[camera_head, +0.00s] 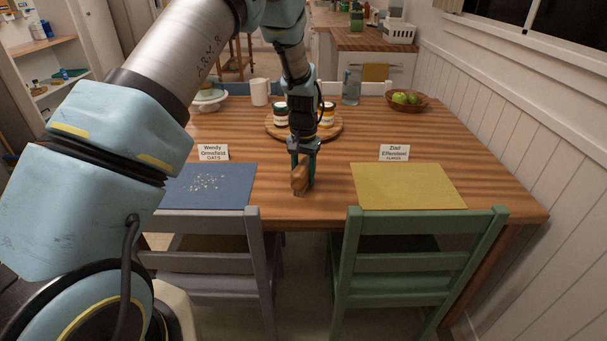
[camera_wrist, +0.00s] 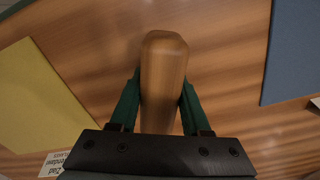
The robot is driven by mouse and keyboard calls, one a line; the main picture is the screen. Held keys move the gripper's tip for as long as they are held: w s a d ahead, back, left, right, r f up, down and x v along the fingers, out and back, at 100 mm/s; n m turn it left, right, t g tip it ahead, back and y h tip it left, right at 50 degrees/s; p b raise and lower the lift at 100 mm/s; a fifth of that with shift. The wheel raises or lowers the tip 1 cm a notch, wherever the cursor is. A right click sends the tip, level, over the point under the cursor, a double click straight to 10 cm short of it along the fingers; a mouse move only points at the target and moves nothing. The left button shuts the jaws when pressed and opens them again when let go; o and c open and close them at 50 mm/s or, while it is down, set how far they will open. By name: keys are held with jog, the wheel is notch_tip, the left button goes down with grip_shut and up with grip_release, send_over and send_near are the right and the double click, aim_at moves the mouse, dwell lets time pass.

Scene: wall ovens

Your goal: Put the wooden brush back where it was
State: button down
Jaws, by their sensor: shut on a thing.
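My gripper (camera_head: 302,160) is shut on the wooden brush (camera_head: 300,179) over the front part of the table, between the blue and yellow placemats. In the wrist view the brush's light brown wooden body (camera_wrist: 163,80) stands between the two green fingers of my gripper (camera_wrist: 160,100). In the head view the brush hangs below the fingers, close to the tabletop; I cannot tell whether it touches. Its bristles cannot be made out. Pale crumbs (camera_head: 205,183) lie on the blue placemat (camera_head: 240,190).
The yellow placemat (camera_head: 408,186) lies right. Name cards stand behind both mats. A round wooden board (camera_head: 334,130) with jars stands behind my gripper. A white mug (camera_head: 260,92), a glass bottle (camera_head: 351,88) and a fruit bowl (camera_head: 420,105) are farther back. Grey (camera_head: 210,262) and green (camera_head: 410,262) chairs stand in front.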

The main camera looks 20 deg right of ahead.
aim_at(304, 164)
jog(key=shift+f, duration=0.15)
jog(key=shift+c, duration=1.8)
grip_release()
notch_tip(304, 164, up, 12)
jog(key=shift+r+b, duration=0.2)
jog(key=shift+b, duration=0.85)
jog(key=w+a+r+n, duration=0.2)
jog(key=a+n, duration=0.1)
jog(key=a, duration=0.9)
jog(key=s+a+n, duration=0.1)
jog(key=s+a, duration=0.3)
jog(key=a, duration=0.4)
jog(key=s+a+n+t, duration=0.1)
jog(key=s+a, duration=0.3)
jog(key=a, duration=0.4)
jog(key=s+a+n, duration=0.3)
jog(key=s+a, duration=0.2)
jog(key=a, duration=0.3)
jog(key=shift+a+r+t, duration=0.3)
jog(key=shift+a+r, duration=0.05)
jog(key=shift+r, duration=0.1)
